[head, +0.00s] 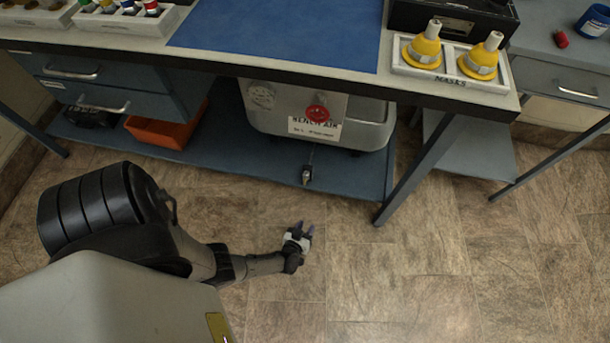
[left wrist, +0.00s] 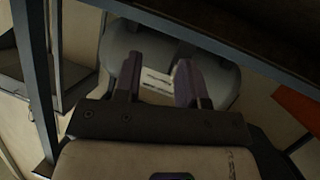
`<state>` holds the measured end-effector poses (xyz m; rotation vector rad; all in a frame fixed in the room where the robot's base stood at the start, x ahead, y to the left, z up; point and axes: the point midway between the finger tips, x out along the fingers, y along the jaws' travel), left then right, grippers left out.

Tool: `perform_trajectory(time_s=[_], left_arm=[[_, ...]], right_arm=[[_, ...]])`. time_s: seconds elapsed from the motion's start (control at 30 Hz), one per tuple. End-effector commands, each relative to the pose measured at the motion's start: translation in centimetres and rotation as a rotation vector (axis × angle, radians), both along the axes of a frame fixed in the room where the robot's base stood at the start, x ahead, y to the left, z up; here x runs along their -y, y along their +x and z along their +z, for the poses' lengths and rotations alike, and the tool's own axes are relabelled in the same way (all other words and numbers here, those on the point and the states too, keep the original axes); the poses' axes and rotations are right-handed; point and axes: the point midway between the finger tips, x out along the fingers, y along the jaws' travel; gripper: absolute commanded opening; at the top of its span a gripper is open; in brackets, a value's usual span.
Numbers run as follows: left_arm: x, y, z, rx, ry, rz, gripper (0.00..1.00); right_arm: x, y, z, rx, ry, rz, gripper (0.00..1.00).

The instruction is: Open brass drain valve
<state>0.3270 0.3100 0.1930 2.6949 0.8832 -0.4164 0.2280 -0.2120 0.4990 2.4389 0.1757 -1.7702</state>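The drain valve (head: 307,176) is a small dark fitting with a pale tip. It hangs on a thin stem below the grey bench air tank (head: 372,138), near the front edge of the lower shelf. Its handle position is too small to tell. My left gripper (head: 305,229) is open and empty, below the valve in the head view and apart from it. In the left wrist view, the two fingers (left wrist: 157,82) stand apart with the tank (left wrist: 118,43) and its white label beyond them. The valve cannot be made out there. My right gripper is not in view.
A red knob (head: 317,113) and a gauge (head: 262,95) are on the tank's front. A bench leg (head: 420,170) stands to the right. An orange bin (head: 165,132) sits on the lower shelf (head: 225,150). The bench top overhangs the tank. The floor in front is clear.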

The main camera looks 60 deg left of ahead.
Motion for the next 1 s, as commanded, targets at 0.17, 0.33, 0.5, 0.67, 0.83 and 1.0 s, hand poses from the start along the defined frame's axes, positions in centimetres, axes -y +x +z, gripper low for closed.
perform_trajectory(time_s=[0.17,0.33,0.5,0.67,0.83,1.0], left_arm=[[-2.6,-1.1,3.3,0.113,0.196,0.156,0.37],[-3.6,-1.8,5.3,0.161,0.324,0.224,0.37],[-4.3,-1.5,5.8,0.154,0.377,0.234,0.37],[-6.0,-0.2,5.7,0.152,0.38,0.231,0.37],[-8.4,2.0,5.6,0.153,0.378,0.231,0.37],[-10.8,4.0,5.6,0.152,0.379,0.231,0.37]], right_arm=[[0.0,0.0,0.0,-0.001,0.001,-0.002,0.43],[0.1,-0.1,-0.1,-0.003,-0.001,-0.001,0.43],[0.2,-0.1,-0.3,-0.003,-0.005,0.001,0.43],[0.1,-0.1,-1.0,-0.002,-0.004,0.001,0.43],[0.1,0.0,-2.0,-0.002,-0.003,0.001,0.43],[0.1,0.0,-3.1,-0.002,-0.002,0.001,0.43]])
